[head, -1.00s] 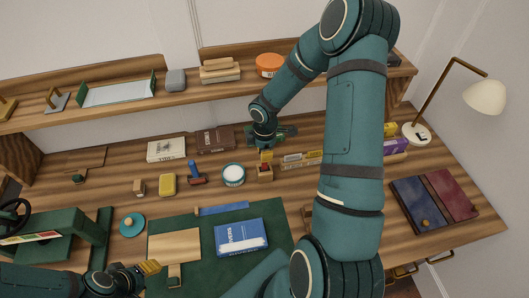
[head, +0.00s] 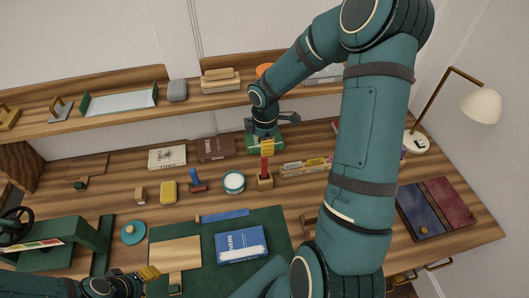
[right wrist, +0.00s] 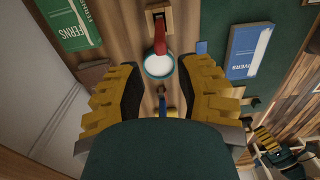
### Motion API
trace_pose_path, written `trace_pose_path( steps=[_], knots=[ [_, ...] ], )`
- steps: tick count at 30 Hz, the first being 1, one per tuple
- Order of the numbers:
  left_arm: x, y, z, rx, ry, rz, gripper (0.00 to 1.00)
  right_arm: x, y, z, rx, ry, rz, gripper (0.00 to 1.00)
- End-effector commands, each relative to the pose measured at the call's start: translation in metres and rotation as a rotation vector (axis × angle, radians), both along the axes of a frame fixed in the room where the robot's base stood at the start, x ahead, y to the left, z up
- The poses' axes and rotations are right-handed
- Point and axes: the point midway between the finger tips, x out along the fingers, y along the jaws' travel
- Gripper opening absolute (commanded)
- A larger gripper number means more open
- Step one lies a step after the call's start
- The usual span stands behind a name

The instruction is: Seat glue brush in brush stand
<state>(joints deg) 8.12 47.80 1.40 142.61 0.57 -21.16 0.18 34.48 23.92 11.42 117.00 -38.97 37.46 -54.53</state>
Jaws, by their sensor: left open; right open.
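The glue brush, seen as a red handle (head: 266,166), stands roughly upright in the small wooden brush stand (head: 265,183). In the right wrist view the red handle (right wrist: 160,40) rises from the stand (right wrist: 157,13). Its lower end is hidden, so its depth in the stand cannot be told. My right gripper (head: 267,147) is just above the handle; its fingers (right wrist: 160,95) are spread apart with nothing held between them. My left gripper (head: 149,273) is open and empty at the front left, by the green mat's edge.
A white-topped round tin (head: 234,182) stands just left of the stand. Paint-like boxes (head: 305,166) lie to its right. A blue book (head: 241,245) lies on the green mat (head: 210,228). A shelf (head: 210,98) runs behind the right arm.

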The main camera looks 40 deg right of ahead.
Motion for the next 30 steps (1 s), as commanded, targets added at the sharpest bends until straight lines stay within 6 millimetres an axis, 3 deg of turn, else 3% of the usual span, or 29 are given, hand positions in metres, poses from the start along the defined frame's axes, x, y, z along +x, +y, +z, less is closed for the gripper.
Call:
trace_pose_path(
  steps=[3, 8, 13, 16, 17, 20, 24, 27, 30],
  knots=[
    [0.0, 0.0, 0.004, -0.001, 0.0, 0.0, 0.47, 0.001, 0.0, 0.02, -0.001, -0.003, -0.001, 0.34],
    [0.0, 0.0, 0.005, -0.001, 0.0, 0.0, 0.47, 0.0, 0.0, 0.032, 0.0, -0.001, 0.0, 0.34],
    [0.0, 0.0, 0.005, -0.001, 0.0, 0.0, 0.47, 0.0, 0.001, 0.034, 0.002, 0.0, -0.001, 0.34],
    [0.0, 0.0, 0.005, -0.001, 0.0, 0.0, 0.47, 0.002, 0.017, 0.024, 0.035, -0.009, -0.028, 0.34],
    [0.0, 0.0, 0.005, -0.001, 0.0, 0.0, 0.47, 0.003, 0.027, 0.017, 0.057, -0.013, -0.048, 0.34],
    [0.0, 0.0, 0.005, -0.001, 0.0, 0.001, 0.47, 0.005, 0.082, -0.013, 0.168, -0.03, -0.179, 0.34],
    [0.0, 0.0, 0.005, -0.001, 0.0, 0.001, 0.47, -0.01, 0.175, -0.06, 0.338, -0.01, -0.498, 0.34],
    [0.0, 0.0, 0.005, -0.001, 0.0, 0.001, 0.47, -0.031, 0.224, -0.086, 0.403, 0.026, -0.748, 0.34],
    [0.0, 0.0, 0.005, -0.001, 0.0, 0.001, 0.47, -0.052, 0.252, -0.104, 0.421, 0.048, -0.962, 0.34]
  ],
)
